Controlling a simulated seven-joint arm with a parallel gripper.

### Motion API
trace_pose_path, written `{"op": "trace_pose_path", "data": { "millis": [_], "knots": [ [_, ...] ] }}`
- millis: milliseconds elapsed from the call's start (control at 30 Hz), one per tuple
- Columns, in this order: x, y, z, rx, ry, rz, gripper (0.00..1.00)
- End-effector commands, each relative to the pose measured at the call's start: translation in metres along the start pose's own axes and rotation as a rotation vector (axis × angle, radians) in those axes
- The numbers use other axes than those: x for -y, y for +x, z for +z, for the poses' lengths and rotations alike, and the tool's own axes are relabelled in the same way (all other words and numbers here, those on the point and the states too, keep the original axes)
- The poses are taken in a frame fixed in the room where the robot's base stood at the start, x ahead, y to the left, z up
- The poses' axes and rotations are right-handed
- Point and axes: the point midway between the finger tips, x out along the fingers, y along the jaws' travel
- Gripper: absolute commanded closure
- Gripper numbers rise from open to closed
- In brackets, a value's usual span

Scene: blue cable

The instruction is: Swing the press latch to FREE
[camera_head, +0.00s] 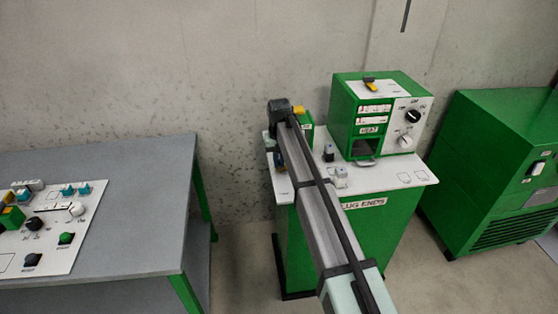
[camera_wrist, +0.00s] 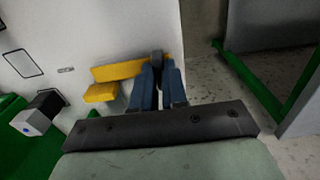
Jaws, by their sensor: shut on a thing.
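The press latch (camera_wrist: 116,71) shows in the wrist view as a yellow bar over a white panel, with a dark grey end between my fingers. My gripper (camera_wrist: 157,76) has blue fingers, shut on that end at the bar's right. A yellow block (camera_wrist: 100,93) sits just left of the fingers. No FREE marking can be read. In the head view my gripper (camera_head: 279,154) is at the left end of the white-topped green bench, mostly hidden by my arm. A small green unit (camera_head: 306,128) with a yellow top part stands beside it, partly covered.
The white benchtop (camera_head: 395,174) bears a green heater box (camera_head: 375,118) and small dark and white blocks (camera_head: 329,153). A black-and-white block (camera_wrist: 38,112) is left in the wrist view. A grey table (camera_head: 130,200) with a control panel stands left; floor shows between.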

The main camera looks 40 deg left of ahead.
Motion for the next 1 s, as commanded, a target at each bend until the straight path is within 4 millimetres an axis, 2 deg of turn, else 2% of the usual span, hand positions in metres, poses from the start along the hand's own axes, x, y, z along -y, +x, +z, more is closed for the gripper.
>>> {"op": "trace_pose_path", "data": {
  "millis": [667, 1000],
  "knots": [
    [0.0, -0.0002, 0.0, 0.0, 0.02, 0.0, 1.0],
    [0.0, -0.0003, 0.0, 0.0, 0.208, 0.0, 1.0]
  ]
}}
